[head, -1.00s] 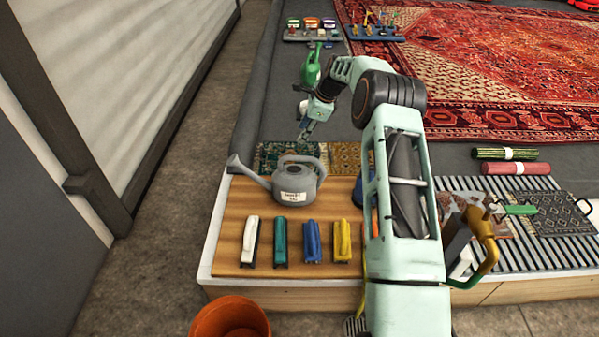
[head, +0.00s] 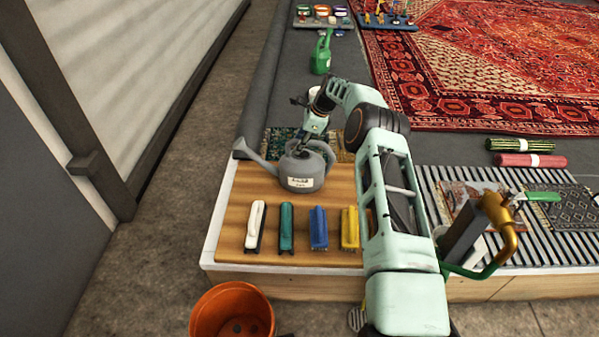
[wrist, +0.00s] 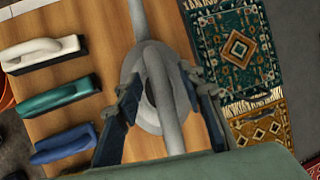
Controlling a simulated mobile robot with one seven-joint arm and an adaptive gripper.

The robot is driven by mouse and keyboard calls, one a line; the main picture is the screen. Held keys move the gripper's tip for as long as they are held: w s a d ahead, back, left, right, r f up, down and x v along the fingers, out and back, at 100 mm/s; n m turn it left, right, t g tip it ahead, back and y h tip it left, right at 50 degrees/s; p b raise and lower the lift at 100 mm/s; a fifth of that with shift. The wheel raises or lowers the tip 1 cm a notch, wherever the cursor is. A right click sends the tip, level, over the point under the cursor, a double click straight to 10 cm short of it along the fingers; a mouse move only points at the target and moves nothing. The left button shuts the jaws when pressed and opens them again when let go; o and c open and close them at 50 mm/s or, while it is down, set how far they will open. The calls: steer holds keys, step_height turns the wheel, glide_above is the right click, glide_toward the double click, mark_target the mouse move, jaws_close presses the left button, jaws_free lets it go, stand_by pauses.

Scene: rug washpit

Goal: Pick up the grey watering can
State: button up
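The grey watering can (head: 300,180) stands upright on the wooden board (head: 240,208), its spout to the left and a pale label on its front. My gripper (head: 302,148) is directly above the can at its top handle, pointing down. In the wrist view the can's handle (wrist: 160,90) runs between the two fingers of my gripper (wrist: 165,95), with a gap visible on each side. The gripper is open and appears to hold nothing. Part of the can's top is hidden by the gripper in the head view.
White (head: 255,226), teal (head: 286,227), blue (head: 318,228) and yellow (head: 350,228) brushes stand in front of the can. A patterned rug sample (wrist: 230,50) lies behind it. A green watering can (head: 321,55) stands farther back. An orange pot (head: 232,308) is below the front edge.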

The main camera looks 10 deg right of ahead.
steer(key=shift+f, duration=0.15)
jaws_close()
stand_by(0.4)
steer(key=shift+w, duration=0.2)
